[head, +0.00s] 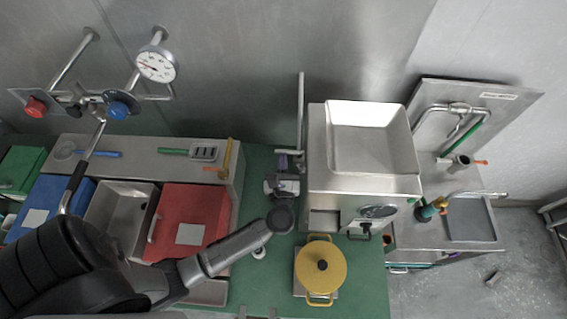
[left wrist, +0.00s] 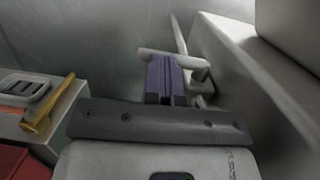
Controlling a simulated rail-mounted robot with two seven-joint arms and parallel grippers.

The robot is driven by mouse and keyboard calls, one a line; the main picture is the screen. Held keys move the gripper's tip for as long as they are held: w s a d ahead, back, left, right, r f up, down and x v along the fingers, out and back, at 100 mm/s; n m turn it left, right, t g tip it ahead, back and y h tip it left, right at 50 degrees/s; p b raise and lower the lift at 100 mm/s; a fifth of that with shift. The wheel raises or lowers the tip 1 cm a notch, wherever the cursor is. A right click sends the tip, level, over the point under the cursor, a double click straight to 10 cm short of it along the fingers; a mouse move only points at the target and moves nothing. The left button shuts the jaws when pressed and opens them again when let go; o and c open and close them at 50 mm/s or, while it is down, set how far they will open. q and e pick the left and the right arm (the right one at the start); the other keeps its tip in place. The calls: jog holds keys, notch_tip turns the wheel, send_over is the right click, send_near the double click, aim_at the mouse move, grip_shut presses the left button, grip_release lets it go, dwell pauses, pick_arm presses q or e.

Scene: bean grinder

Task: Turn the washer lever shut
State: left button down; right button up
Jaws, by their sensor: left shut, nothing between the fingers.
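My left gripper (head: 282,163) has purple fingers, shut and empty, beside the left side of a boxy steel machine (head: 350,165). The purple fingers (left wrist: 165,80) also show in the left wrist view. A pale lever-like bar (left wrist: 146,51) lies across just beyond the fingertips, joined to a rod (left wrist: 178,36) that runs up and away. In the head view the long pale rod (head: 300,105) stands along the machine's left side. I cannot tell whether the fingers touch the bar.
A yellow pot (head: 322,272) stands in front of the machine on a green counter (head: 262,295). A red-lidded bin (head: 185,222) is left. Taps with red and blue knobs (head: 118,110) are on the wall. A sink (head: 470,220) is right.

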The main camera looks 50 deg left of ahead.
pick_arm(q)
jog(key=shift+a+f, duration=0.15)
jog(key=shift+a, duration=0.1)
jog(key=b+v, duration=0.5)
jog(key=v, duration=0.9)
jog(key=shift+s, duration=0.3)
